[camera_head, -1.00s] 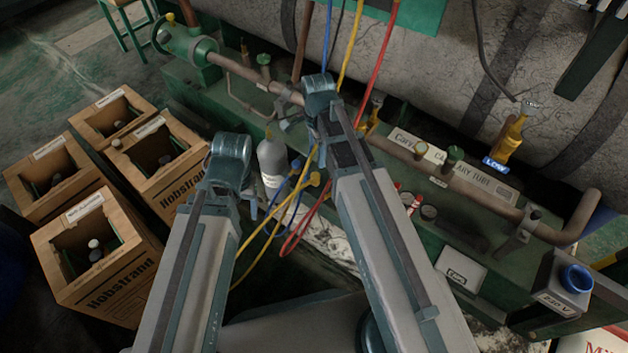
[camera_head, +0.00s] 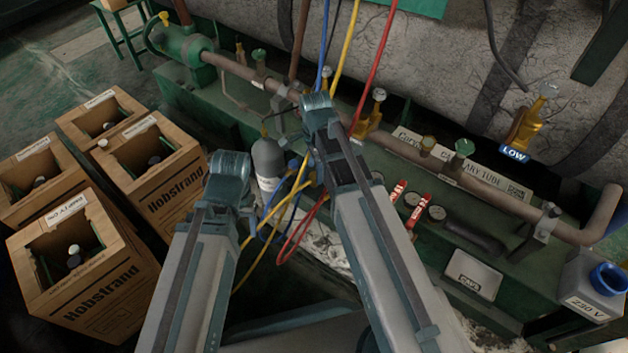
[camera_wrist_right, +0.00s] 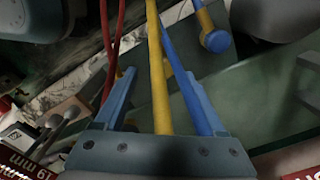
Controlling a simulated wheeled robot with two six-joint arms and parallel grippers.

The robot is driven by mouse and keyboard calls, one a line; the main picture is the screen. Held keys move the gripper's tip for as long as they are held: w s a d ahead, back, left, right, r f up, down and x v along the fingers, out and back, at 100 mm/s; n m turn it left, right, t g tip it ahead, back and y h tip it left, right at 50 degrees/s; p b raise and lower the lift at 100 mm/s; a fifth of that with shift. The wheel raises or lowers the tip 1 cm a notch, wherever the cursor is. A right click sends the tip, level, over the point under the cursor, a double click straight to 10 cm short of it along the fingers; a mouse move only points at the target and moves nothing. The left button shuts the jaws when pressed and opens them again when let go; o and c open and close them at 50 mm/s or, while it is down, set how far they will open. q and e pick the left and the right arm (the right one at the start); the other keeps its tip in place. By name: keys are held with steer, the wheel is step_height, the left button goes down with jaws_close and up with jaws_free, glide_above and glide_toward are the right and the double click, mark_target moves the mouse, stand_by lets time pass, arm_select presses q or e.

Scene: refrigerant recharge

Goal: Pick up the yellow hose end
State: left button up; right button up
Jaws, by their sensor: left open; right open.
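The yellow hose (camera_head: 347,45) hangs down from the top of the head view and passes behind my right arm. Lower down, a yellow hose (camera_head: 247,270) loops between my arms, and a yellow fitting (camera_head: 303,186) shows beside my right arm. In the right wrist view the yellow hose (camera_wrist_right: 157,70) runs lengthwise between the fingers of my right gripper (camera_wrist_right: 160,88), which is open. A blue hose runs close beside it there. My left gripper (camera_head: 243,203) is open, left of the hoses; its fingers are mostly hidden. I cannot tell which part is the hose end.
A blue hose (camera_head: 325,40) and a red hose (camera_head: 375,60) hang alongside. A grey cylinder (camera_head: 268,160) stands between my arms. Wooden crates (camera_head: 105,310) with bottles stand at left. A pipe (camera_head: 400,150) and brass valve (camera_head: 528,125) line the green machine at right.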

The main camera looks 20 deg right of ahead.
mark_target(314, 175)
steer(key=f+b, duration=0.4)
steer(key=f, duration=0.1)
steer(key=shift+w+a, duration=0.1)
steer(key=shift+w, duration=0.2)
steer(key=shift+r, duration=0.1)
jaws_close()
